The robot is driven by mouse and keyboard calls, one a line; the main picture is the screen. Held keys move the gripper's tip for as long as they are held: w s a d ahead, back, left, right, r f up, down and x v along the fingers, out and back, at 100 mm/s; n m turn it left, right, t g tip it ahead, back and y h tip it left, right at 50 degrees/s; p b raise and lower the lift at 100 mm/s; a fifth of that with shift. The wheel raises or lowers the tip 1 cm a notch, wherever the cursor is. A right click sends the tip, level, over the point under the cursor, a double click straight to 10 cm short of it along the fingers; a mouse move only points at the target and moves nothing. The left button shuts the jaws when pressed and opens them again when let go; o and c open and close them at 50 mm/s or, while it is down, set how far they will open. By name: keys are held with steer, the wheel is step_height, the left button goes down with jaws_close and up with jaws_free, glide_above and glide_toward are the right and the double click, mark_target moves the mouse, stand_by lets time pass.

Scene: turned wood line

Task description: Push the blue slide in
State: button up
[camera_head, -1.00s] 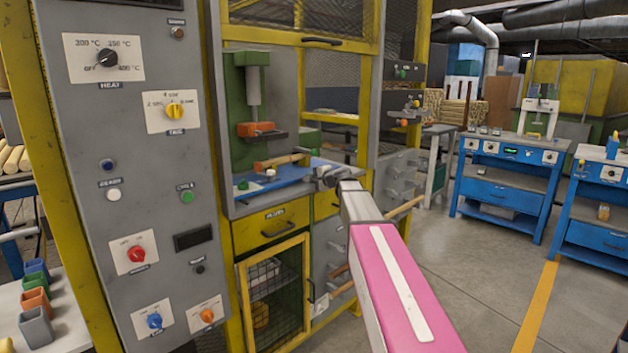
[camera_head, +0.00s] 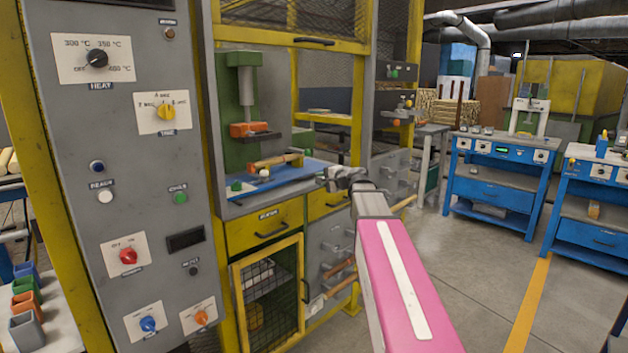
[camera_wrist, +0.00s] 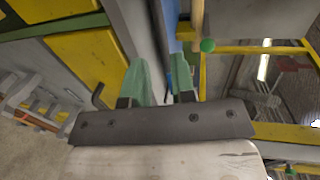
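The blue slide (camera_head: 290,184) is a flat blue plate lying in the open bay of the grey and yellow machine, below a green press (camera_head: 240,100) with an orange block (camera_head: 248,129). A wooden piece (camera_head: 272,161) shows above the slide. A small green knob (camera_head: 237,186) and a white knob (camera_head: 264,174) are at its front. My gripper (camera_head: 326,178) is at the slide's right end; whether it touches is unclear. In the wrist view, my gripper's two greenish fingers (camera_wrist: 161,82) stand apart, with a thin blue strip showing between them and nothing clearly held.
Left of the bay stands a grey control panel (camera_head: 130,225) with knobs and buttons. Below the bay are yellow drawers (camera_head: 262,222) and a mesh door (camera_head: 268,290). Blue workbenches (camera_head: 495,190) stand at the right, with open floor (camera_head: 470,285) in front of them.

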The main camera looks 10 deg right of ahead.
steer(key=shift+s+d+r, duration=0.15)
steer(key=shift+s+d, duration=0.25)
steer(key=shift+s, duration=0.15)
steer(key=shift+d, duration=0.1)
jaws_close()
steer(key=s+d+r+m, duration=0.1)
steer(key=d+m, duration=0.7)
steer(key=m, duration=1)
steer(key=x, duration=1.3)
steer(key=shift+w+a, duration=0.15)
steer(key=shift+w, duration=0.05)
